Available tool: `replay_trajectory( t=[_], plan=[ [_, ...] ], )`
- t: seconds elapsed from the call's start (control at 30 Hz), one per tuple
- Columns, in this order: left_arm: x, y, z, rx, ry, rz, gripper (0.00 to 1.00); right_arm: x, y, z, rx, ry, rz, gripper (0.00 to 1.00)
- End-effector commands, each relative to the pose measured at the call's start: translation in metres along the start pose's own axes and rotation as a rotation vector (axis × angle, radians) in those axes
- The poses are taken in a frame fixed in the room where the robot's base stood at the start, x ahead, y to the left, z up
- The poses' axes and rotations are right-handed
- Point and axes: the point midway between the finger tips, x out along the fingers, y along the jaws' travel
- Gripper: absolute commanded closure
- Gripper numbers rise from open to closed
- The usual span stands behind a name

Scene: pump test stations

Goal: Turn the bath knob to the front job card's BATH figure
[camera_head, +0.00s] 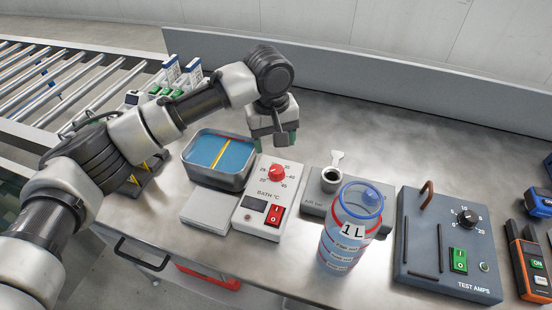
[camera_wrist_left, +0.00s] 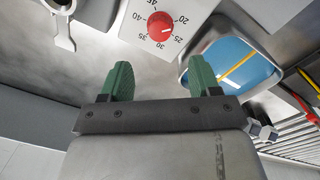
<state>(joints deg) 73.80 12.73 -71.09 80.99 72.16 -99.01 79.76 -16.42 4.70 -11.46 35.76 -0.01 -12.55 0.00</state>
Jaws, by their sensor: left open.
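The red bath knob (camera_head: 277,173) sits on the white BATH °C panel (camera_head: 250,221), ringed by temperature figures. It also shows in the left wrist view (camera_wrist_left: 160,25), with 20 to 45 around it; a small pale mark shows on the knob, but its exact setting is too small to tell. My left gripper (camera_head: 274,142) is open and empty, above and behind the knob. In the left wrist view its green fingers (camera_wrist_left: 161,72) are apart, with the knob beyond them. No readable front job card shows. My right gripper is not in view.
A metal bath (camera_head: 247,182) with blue liquid stands left of the panel. A red rocker switch (camera_head: 276,215) is below the knob. A cup in a grey holder (camera_head: 312,201), a clear 1L bottle (camera_head: 336,250) and the TEST AMPS box (camera_head: 420,266) stand to the right.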

Motion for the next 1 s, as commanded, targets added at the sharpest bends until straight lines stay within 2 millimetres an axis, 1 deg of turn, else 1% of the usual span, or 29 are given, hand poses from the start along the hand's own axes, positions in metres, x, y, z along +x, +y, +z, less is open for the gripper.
replay_trajectory(
  t=[0.03, 0.1, 0.2, 0.3, 0.43, 0.6, 0.87, 0.97, 1.0],
  plan=[
    [0.011, -0.001, 0.001, 0.0, -0.003, -0.002, 0.38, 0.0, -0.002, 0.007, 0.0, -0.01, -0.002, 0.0],
    [0.024, -0.001, 0.001, 0.001, -0.003, -0.002, 0.38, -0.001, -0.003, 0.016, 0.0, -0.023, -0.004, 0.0],
    [0.044, -0.001, 0.001, 0.001, -0.003, -0.002, 0.38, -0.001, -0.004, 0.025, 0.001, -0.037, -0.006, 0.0],
    [0.061, -0.001, 0.001, 0.002, -0.001, -0.002, 0.38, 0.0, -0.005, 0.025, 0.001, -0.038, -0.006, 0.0],
    [0.078, 0.0, 0.001, 0.002, -0.001, -0.001, 0.38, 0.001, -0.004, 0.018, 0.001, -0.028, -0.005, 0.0],
    [0.088, 0.0, 0.001, 0.003, -0.001, 0.001, 0.38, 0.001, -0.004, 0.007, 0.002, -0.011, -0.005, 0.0],
    [0.089, 0.0, 0.001, 0.003, 0.0, 0.001, 0.38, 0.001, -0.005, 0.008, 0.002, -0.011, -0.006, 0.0],
    [0.089, 0.0, 0.001, 0.003, 0.0, 0.001, 0.52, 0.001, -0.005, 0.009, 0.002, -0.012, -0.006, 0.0],
    [0.089, 0.0, 0.001, 0.003, 0.0, 0.001, 0.58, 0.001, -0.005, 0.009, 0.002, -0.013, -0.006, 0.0]
  ],
)
